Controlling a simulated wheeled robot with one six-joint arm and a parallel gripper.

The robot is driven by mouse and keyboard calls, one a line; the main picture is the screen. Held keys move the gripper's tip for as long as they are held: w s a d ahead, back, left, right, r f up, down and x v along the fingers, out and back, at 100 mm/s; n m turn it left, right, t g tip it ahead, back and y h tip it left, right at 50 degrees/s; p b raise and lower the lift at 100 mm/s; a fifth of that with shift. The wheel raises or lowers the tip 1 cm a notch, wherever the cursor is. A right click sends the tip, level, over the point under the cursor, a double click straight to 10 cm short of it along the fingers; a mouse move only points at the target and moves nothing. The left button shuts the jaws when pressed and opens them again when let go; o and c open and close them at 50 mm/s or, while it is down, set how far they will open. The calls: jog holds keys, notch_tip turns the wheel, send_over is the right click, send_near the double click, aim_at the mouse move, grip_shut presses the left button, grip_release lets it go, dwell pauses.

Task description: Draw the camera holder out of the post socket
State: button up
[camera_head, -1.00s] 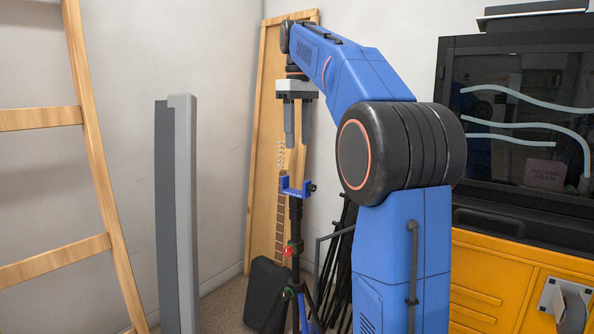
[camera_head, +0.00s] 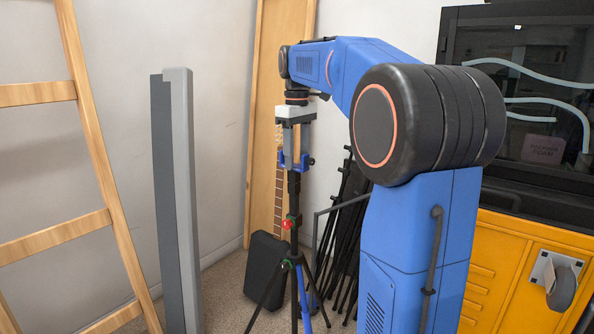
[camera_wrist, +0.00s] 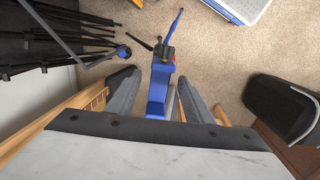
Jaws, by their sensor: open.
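The blue camera holder (camera_head: 303,163) sits on top of the black post of a tripod (camera_head: 294,215) in the head view. My gripper (camera_head: 296,150) points down over it, with its fingers reaching to the holder's height. In the wrist view the holder (camera_wrist: 159,88) stands between the two grey fingers of my gripper (camera_wrist: 152,92). The fingers are apart, with a gap on the left and a narrower one on the right. The socket joint under the holder is too small to make out clearly.
A black case (camera_head: 267,268) stands left of the tripod. Several black folded stands (camera_head: 345,240) lean to its right. A grey post (camera_head: 180,200) and a wooden ladder (camera_head: 90,150) stand further left. An orange cabinet (camera_head: 500,270) is at the right.

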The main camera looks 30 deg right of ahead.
aim_at(297, 165)
jog(key=shift+f, duration=2.15)
grip_shut()
jog(key=shift+r, duration=0.7)
jog(key=shift+r, duration=2.35)
